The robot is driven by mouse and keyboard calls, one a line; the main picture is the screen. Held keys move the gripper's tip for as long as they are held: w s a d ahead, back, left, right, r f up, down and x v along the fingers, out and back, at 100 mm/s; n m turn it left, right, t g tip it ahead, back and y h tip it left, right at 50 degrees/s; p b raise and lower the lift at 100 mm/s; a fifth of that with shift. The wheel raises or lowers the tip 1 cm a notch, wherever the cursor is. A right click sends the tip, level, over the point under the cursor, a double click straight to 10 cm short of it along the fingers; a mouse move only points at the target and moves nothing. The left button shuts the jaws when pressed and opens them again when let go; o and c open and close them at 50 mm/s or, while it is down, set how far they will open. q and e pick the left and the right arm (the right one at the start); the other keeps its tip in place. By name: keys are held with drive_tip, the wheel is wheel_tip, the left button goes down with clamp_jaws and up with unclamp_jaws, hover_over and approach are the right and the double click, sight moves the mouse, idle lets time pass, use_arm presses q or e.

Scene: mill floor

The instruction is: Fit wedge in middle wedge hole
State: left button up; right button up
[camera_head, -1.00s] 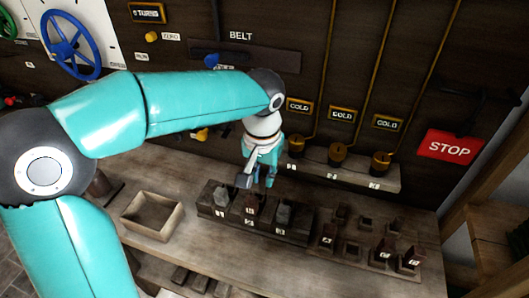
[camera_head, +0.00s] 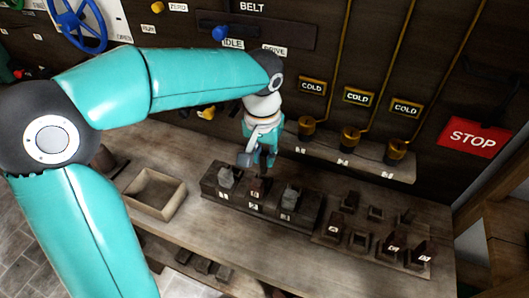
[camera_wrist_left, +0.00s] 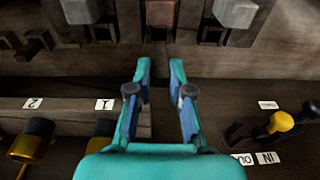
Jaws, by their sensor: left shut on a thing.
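The dark block (camera_head: 310,221) has a row of holes labelled 1, 2 and 3. A dark reddish-brown wedge (camera_head: 257,188) stands upright at the middle hole; its lower part is hidden. It also shows at the top middle of the left wrist view (camera_wrist_left: 160,13). Grey pieces stand on both sides of it, at hole 1 (camera_head: 226,178) and hole 3 (camera_head: 291,195). My left gripper (camera_head: 265,161) is just above and behind the middle hole, fingers pointing down. In the left wrist view its fingers (camera_wrist_left: 160,66) are partly closed; their contact with the wedge is not clear. My right gripper is out of view.
An open wooden box (camera_head: 170,205) stands left of the block. A rack (camera_head: 345,255) with several dark labelled pieces stands to the right. Behind is a shelf with brass fittings (camera_head: 338,142). A red STOP sign (camera_head: 472,137) hangs at right. Bare bench lies in front.

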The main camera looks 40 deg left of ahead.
sight(264, 173)
use_arm(q)
drive_tip(key=shift+f+b, duration=2.2)
drive_tip(key=shift+f, duration=0.6)
drive_tip(key=o, duration=0.8)
drive_tip(key=shift+o, duration=0.2)
drive_tip(key=shift+r, duration=0.1)
wheel_tip(264, 173, up, 12)
drive_tip(key=s, duration=0.1)
drive_tip(key=shift+d+f, duration=0.25)
drive_tip(key=shift+d, duration=0.05)
drive_tip(key=shift+s, duration=0.2)
